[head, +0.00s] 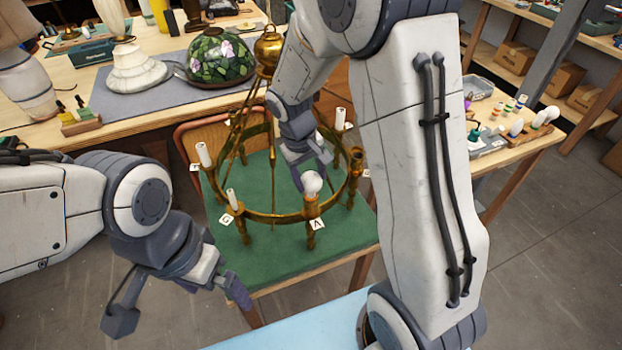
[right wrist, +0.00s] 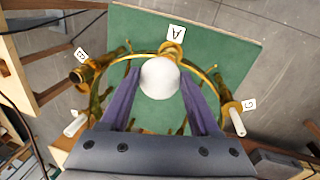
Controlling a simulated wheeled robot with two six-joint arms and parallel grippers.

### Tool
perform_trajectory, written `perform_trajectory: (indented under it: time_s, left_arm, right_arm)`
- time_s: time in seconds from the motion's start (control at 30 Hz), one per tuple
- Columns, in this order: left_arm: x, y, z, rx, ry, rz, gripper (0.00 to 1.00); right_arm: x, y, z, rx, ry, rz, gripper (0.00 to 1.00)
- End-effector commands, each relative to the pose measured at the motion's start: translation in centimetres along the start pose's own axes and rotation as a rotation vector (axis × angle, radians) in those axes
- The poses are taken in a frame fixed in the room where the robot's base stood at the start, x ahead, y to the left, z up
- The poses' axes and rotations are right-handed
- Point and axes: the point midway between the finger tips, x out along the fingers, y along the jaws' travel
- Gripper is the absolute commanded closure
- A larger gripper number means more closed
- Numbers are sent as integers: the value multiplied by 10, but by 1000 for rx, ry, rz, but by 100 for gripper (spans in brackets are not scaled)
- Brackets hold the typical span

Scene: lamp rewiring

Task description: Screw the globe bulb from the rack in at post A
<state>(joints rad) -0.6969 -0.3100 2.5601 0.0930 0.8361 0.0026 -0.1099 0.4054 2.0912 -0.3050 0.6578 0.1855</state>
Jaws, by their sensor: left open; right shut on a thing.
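The white globe bulb (head: 312,183) is at the top of post A (head: 312,210) on the brass ring chandelier (head: 268,219). My right gripper (head: 309,172) comes down from above and is shut on the bulb. In the right wrist view the bulb (right wrist: 160,78) sits between the purple fingers, just by post A (right wrist: 172,52) with its "A" card (right wrist: 175,33). The bulb hides the socket, so I cannot tell how deep it sits. My left gripper (head: 215,290) is open and empty, low in front of the green table's left corner. The wooden bulb rack (head: 522,138) stands on the right bench.
The chandelier stands on a green-topped table (head: 280,262). Its other posts carry white candle sleeves (head: 203,154) or bare brass sockets (head: 356,158). Floor at lower left is clear.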

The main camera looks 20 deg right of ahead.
Motion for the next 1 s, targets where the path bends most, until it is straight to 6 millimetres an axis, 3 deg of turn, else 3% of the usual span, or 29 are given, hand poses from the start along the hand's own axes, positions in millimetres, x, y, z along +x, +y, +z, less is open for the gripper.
perform_trajectory:
  time_s: [0.27,0.6,0.7,1.0]
  left_arm:
    - [1,0,0,0,0,0,0]
    - [1,0,0,0,0,0,0]
    - [0,0,0,0,0,0,0]
    - [0,0,0,0,0,0,0]
  right_arm:
    - [-1,1,-3,37,0,1,95]
    - [-2,0,-6,580,-101,0,95]
    - [-1,-1,-6,667,-117,0,95]
    - [-1,-1,-7,689,-120,0,95]
